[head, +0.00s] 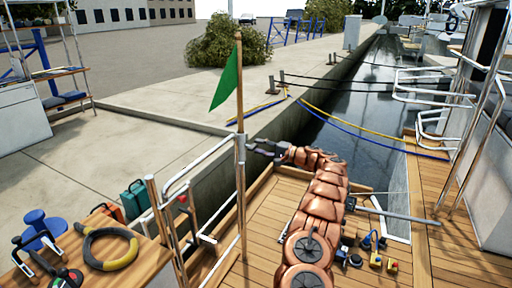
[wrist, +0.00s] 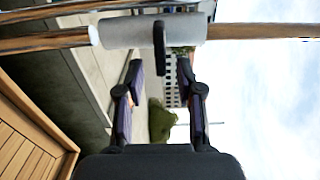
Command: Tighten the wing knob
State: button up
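The wing knob (wrist: 159,48) is a dark, flat piece on the side of a pale grey tube (wrist: 120,31). A wooden flagpole (wrist: 265,31) comes out of one end of this tube. In the head view the pole (head: 239,85) stands upright with a green flag (head: 226,82) on it. My gripper (wrist: 160,75) is open, with its two fingers on either side of the knob's line and the knob just beyond the fingertips. They look apart from it. In the head view my gripper (head: 254,147) is close beside the pole's holder; the knob cannot be made out there.
Metal rails (head: 180,215) stand left of the pole. A wooden table (head: 130,262) at the lower left holds a yellow and black ring (head: 105,262). Several small items (head: 375,257) lie on the deck at right. The deck (head: 260,225) left of my arm is clear.

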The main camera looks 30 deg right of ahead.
jog(key=v, duration=0.9)
jog(key=shift+s+d, duration=0.2)
jog(key=shift+s, duration=0.1)
